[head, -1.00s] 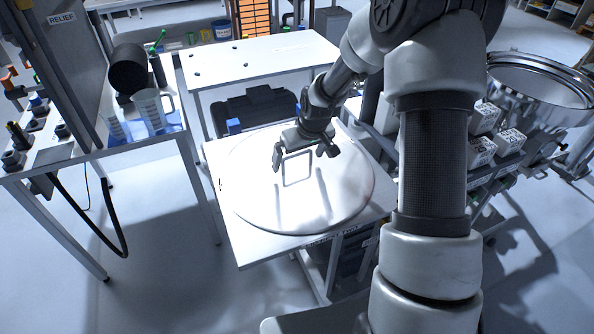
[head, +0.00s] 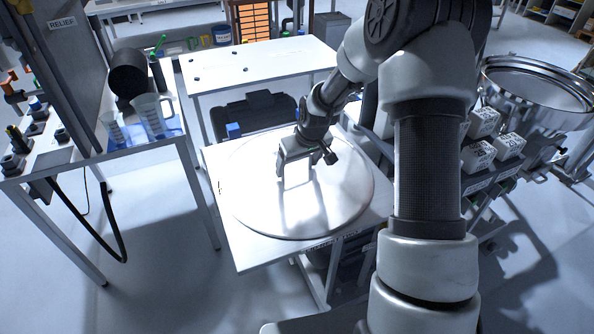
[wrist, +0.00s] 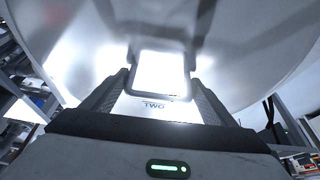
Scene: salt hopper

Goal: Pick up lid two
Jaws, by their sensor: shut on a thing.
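Lid two (head: 330,205) is a large round shiny metal disc with an upright loop handle. It lies over the small white table (head: 225,225) in the head view; I cannot tell whether it touches the top. In the wrist view the lid (wrist: 235,60) fills the upper part, with the word TWO by the handle. My gripper (head: 296,178) is at the handle near the lid's middle. In the wrist view its two fingers (wrist: 162,85) stand on both sides of the handle, shut on it. The handle is partly hidden by the fingers.
A side bench with measuring jugs (head: 153,115) stands at left, with a hanging black hose. A white table (head: 260,62) is behind. White boxes (head: 478,155) and a round metal hopper (head: 535,85) stand at right. Floor is clear between the left bench and the lid's table.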

